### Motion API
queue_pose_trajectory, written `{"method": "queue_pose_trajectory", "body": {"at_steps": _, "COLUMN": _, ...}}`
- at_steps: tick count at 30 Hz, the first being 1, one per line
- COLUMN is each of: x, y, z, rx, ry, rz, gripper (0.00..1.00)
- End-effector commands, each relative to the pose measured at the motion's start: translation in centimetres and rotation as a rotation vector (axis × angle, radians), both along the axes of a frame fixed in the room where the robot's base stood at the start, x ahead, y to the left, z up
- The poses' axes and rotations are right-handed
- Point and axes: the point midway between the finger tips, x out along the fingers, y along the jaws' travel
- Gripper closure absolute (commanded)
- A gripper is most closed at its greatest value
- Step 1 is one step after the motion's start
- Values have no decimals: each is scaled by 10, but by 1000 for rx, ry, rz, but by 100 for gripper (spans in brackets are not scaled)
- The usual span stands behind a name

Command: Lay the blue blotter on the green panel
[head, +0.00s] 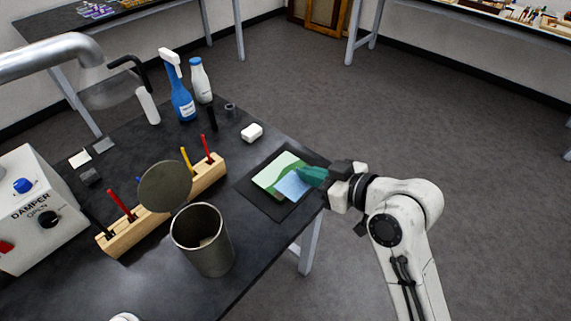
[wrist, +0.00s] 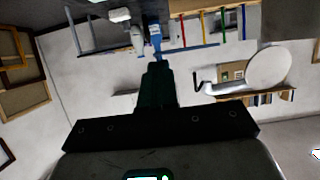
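The green panel (head: 273,167), patterned in pale and darker green, lies on a dark square mat near the table's right edge in the head view. The light blue blotter (head: 292,185) is over the panel's right part; whether it touches the panel or is just above it cannot be told. My gripper (head: 311,177) reaches in from the right with its teal fingers at the blotter's right edge, looking shut on it. In the wrist view the dark fingers (wrist: 156,88) are close together; a thin bluish strip (wrist: 192,51) beyond the tips may be the blotter's edge.
A dark mat (head: 246,187) surrounds the panel. A white block (head: 252,132) lies behind it. A metal can (head: 203,242), a round disc (head: 165,187) and a wooden rack (head: 212,176) with coloured sticks stand left. A blue spray bottle (head: 182,98) and white bottle (head: 200,80) stand at the back.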

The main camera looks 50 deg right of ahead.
Motion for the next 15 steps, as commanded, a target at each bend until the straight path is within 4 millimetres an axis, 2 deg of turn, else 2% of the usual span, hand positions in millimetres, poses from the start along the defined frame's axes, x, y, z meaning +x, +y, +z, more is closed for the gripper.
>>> {"method": "queue_pose_trajectory", "body": {"at_steps": 5, "x": 7, "y": -7, "z": -9, "rx": -1, "ry": -5, "rz": -4, "gripper": 100}}
{"method": "queue_pose_trajectory", "body": {"at_steps": 15, "x": 34, "y": -28, "z": -25, "rx": -3, "ry": -5, "rz": -4, "gripper": 100}}
